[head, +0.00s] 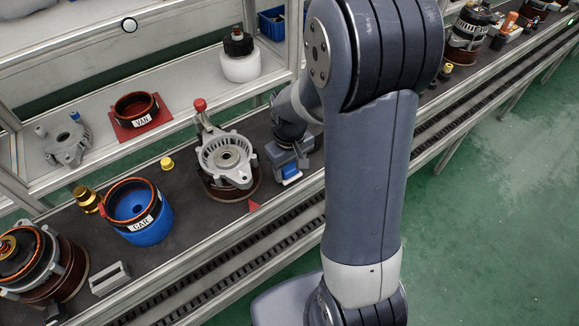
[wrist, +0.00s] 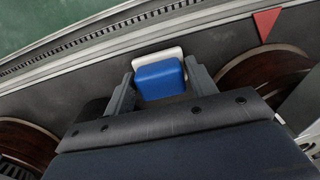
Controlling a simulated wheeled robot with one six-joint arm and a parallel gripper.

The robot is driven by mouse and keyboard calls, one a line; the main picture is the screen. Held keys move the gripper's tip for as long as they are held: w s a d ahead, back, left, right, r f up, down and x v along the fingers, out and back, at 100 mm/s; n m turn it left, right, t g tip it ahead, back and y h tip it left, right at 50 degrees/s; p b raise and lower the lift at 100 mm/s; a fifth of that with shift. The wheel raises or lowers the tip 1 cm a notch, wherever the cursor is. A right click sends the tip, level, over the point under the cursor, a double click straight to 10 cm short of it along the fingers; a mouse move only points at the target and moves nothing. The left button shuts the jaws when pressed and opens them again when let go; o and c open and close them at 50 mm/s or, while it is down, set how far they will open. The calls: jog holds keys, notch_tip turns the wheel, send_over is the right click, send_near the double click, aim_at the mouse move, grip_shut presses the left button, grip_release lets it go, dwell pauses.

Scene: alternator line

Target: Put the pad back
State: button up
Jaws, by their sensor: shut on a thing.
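The pad, a small blue block with a white part behind it, shows in the wrist view (wrist: 160,80) between the two fingers. It also shows in the head view (head: 291,173), just below my gripper (head: 289,163). My gripper is shut on the pad, near the front edge of the dark bench strip. I cannot tell whether the pad touches the bench. The fingers cover the pad's sides.
A grey alternator housing (head: 227,158) with a red-knobbed lever stands just left of my gripper. A blue "CAR" ring holder (head: 142,222) stands further left. A red triangle (head: 253,206) marks the bench edge.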

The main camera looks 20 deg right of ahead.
aim_at(290, 167)
jog(key=shift+f, duration=0.2)
jog(key=o, duration=1)
jog(key=shift+r, duration=0.1)
notch_tip(290, 167, up, 12)
jog(key=shift+r+p, duration=0.15)
jog(key=shift+p, duration=0.3)
